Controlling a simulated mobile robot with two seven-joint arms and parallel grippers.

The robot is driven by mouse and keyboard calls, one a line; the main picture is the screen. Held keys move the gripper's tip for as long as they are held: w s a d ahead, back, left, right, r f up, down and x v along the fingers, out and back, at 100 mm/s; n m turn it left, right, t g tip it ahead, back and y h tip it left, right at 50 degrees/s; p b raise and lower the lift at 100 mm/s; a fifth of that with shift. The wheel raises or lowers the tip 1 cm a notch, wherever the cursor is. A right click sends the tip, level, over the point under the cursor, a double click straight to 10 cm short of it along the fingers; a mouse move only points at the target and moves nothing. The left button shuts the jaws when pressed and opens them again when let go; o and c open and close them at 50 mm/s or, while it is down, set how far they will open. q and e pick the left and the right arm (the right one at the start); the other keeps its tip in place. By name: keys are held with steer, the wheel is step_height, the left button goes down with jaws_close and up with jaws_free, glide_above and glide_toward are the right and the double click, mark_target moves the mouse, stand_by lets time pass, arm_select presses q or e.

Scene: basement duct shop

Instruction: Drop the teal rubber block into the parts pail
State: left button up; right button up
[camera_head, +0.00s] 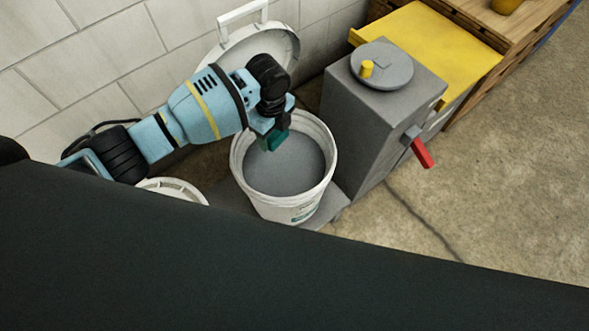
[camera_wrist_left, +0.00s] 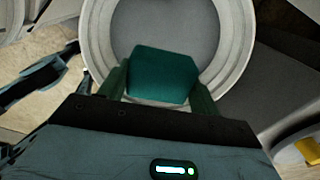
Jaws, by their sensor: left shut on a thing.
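The teal rubber block (camera_wrist_left: 162,76) is held between the fingers of my left gripper (camera_wrist_left: 160,92). In the head view the left gripper (camera_head: 272,138) comes in from the left, and the block (camera_head: 273,140) shows dark teal below it. The white parts pail (camera_head: 326,172) is directly below, and its rim also shows in the left wrist view (camera_wrist_left: 95,40). The block is over the upper left part of the pail's mouth. The pail's grey inside looks empty where I see it.
A grey box-shaped machine (camera_head: 365,130) with a red handle (camera_head: 422,152) stands right of the pail. A yellow-topped bench (camera_head: 430,45) is behind it. A white lid (camera_head: 265,50) leans on the block wall. Another white round rim (camera_head: 172,188) is left. Concrete floor is open at right.

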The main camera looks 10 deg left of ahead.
arm_select(q)
steer(key=shift+w+d, duration=0.2)
steer(key=shift+f, duration=0.1)
steer(key=shift+a+f, duration=0.1)
steer(key=shift+s+f, duration=0.1)
steer(key=shift+f, duration=0.1)
steer(key=shift+f+b, duration=0.75)
steer(key=shift+b, duration=0.1)
step_height(320, 180, down, 4)
steer(key=b, duration=0.3)
steer(key=shift+r+b, duration=0.1)
steer(key=shift+b, duration=0.2)
